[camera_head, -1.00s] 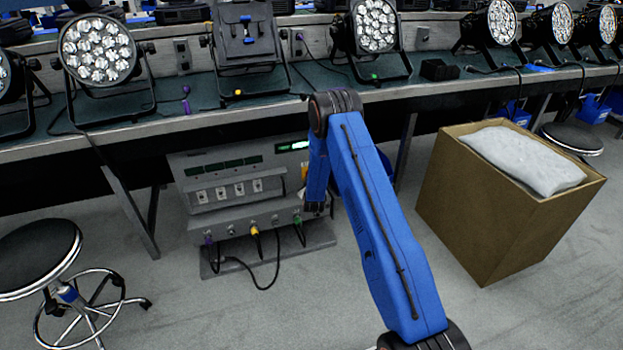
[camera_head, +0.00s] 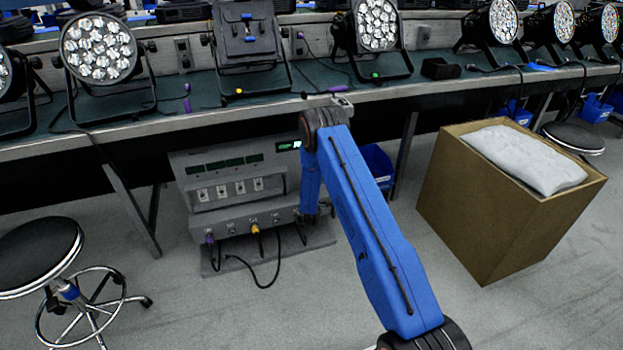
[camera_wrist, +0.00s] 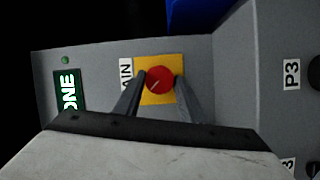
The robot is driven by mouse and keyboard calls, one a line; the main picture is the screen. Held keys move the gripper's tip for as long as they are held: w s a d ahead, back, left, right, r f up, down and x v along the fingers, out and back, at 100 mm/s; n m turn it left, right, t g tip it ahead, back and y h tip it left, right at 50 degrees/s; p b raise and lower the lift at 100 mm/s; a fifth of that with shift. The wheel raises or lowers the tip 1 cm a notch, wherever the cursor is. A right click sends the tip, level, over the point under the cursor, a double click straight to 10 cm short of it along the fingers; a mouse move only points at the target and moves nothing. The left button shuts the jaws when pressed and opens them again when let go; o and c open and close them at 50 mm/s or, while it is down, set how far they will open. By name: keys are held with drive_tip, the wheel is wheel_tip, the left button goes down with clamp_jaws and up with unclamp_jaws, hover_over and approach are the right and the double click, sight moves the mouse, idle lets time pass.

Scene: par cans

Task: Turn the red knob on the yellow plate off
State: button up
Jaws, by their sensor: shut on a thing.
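The red knob (camera_wrist: 160,80) sits on the yellow plate (camera_wrist: 179,66) on a grey panel, beside a label partly reading "AIN". A pale line on the knob runs diagonally in the wrist view. My gripper (camera_wrist: 157,82) has its two dark fingers either side of the knob, shut on it. In the head view the grey unit (camera_head: 215,170) stands below the bench; my blue arm reaches to its right side and hides the knob and plate.
A lit green display (camera_wrist: 68,92) reads in part "ONE", left of the plate. A "P3" label (camera_wrist: 291,74) is on the panel at right. A cardboard box (camera_head: 480,210) stands right of my arm, a stool (camera_head: 38,255) at left. A bench (camera_head: 230,112) runs above the unit.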

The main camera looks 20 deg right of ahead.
idle(0.5)
drive_tip(key=o, duration=1)
drive_tip(key=shift+o, duration=0.2)
drive_tip(key=shift+s+a, duration=0.1)
drive_tip(key=v, duration=1.7)
drive_tip(key=shift+a+f, duration=0.1)
